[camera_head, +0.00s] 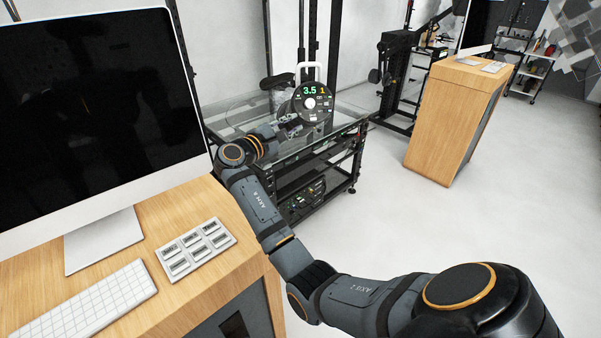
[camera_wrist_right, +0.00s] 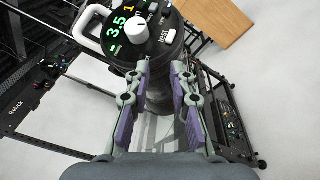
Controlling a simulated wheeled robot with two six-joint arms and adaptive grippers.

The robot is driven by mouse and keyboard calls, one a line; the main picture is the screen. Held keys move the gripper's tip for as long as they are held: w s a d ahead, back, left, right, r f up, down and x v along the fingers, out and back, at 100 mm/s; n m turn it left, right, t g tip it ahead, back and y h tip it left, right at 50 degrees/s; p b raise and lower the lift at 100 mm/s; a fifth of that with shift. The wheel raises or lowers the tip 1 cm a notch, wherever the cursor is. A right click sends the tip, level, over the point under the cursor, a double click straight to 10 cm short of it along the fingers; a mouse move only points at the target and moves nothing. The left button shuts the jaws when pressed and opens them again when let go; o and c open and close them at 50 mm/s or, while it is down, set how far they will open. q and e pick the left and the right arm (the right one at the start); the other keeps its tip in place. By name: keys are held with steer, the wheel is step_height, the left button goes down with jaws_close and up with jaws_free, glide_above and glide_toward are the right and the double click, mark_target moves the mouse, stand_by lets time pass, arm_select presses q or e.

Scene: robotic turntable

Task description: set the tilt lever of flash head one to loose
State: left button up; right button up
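A flash head (camera_head: 312,102) with a round dark panel stands over the glass-topped cart, reading a green 3.5 and a yellow 1. In the right wrist view the flash head (camera_wrist_right: 120,55) fills the top, with a white knob (camera_wrist_right: 137,31) and a white handle (camera_wrist_right: 86,28). My right gripper (camera_head: 292,128) is just below and left of the panel in the head view. In the wrist view this gripper (camera_wrist_right: 161,68) has its fingers apart, with the dark body behind the gap. I cannot make out the tilt lever. My left gripper is out of view.
A wooden desk (camera_head: 232,262) with a monitor (camera_head: 100,95), keyboard (camera_head: 85,305) and button pad (camera_head: 196,248) is at left. The cart's glass top (camera_head: 240,114) has dark posts behind it. Another wooden stand (camera_head: 445,120) is to the right. The floor between is clear.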

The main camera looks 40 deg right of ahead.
steer(key=s+f+m+y, duration=0.2)
steer(key=s+f, duration=0.3)
steer(key=f, duration=0.7)
steer(key=shift+a+f+t+y, duration=0.3)
steer(key=shift+a+y, duration=0.05)
steer(key=shift+y, duration=0.55)
